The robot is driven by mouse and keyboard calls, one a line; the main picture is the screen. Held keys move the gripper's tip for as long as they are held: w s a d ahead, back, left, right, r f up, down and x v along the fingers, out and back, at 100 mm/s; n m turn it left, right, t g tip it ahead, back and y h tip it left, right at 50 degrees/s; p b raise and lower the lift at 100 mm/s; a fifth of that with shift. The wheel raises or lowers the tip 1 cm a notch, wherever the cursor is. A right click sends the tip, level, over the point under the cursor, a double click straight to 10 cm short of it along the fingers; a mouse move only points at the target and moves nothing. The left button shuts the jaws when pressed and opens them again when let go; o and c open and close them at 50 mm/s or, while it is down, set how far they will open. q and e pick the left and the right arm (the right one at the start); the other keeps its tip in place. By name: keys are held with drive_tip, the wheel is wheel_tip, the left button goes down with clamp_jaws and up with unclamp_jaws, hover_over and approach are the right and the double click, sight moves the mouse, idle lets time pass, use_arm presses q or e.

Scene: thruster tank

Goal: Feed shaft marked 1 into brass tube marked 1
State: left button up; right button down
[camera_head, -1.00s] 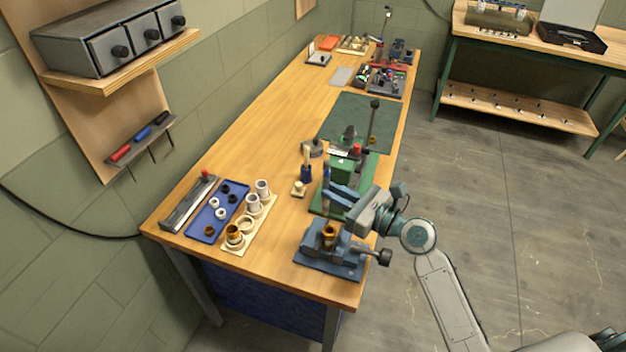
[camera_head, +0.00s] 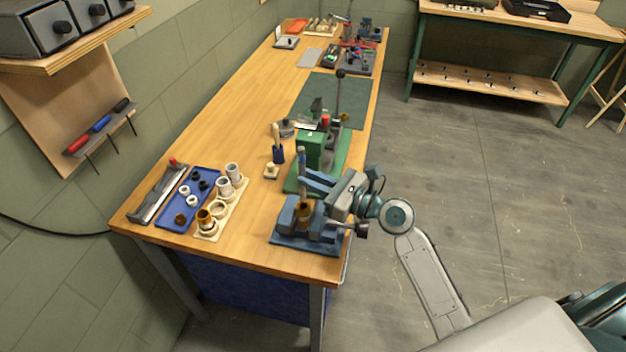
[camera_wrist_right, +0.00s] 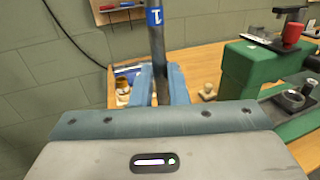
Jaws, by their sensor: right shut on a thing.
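My right gripper (camera_head: 304,177) is shut on a dark upright shaft (camera_head: 301,158). In the right wrist view the shaft (camera_wrist_right: 156,45) stands between the two blue fingers and carries a blue band marked 1. A brass tube (camera_head: 305,212) stands upright in the blue vise (camera_head: 286,238) at the bench's near end. The shaft is above the tube, its lower end close to the mouth; I cannot tell whether it has entered. No mark on the tube is readable. My left gripper is out of view.
A cream rack (camera_head: 209,237) holds another brass piece and pale cups. A blue tray (camera_head: 170,225) with small rings lies left of it. A green press (camera_head: 308,150) stands just behind the vise. The bench's middle left is clear.

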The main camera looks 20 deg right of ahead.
sight(305, 190)
wheel_tip(305, 190, down, 4)
drive_tip(key=shift+r+b, duration=0.15)
drive_tip(key=shift+b, duration=0.85)
drive_tip(key=shift+f, duration=0.25)
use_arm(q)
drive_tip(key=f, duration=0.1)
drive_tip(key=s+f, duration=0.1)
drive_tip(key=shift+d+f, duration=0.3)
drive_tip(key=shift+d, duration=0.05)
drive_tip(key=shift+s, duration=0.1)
use_arm(e)
drive_tip(key=c, duration=1.3)
unclamp_jaws()
drive_tip(key=shift+c, duration=0.2)
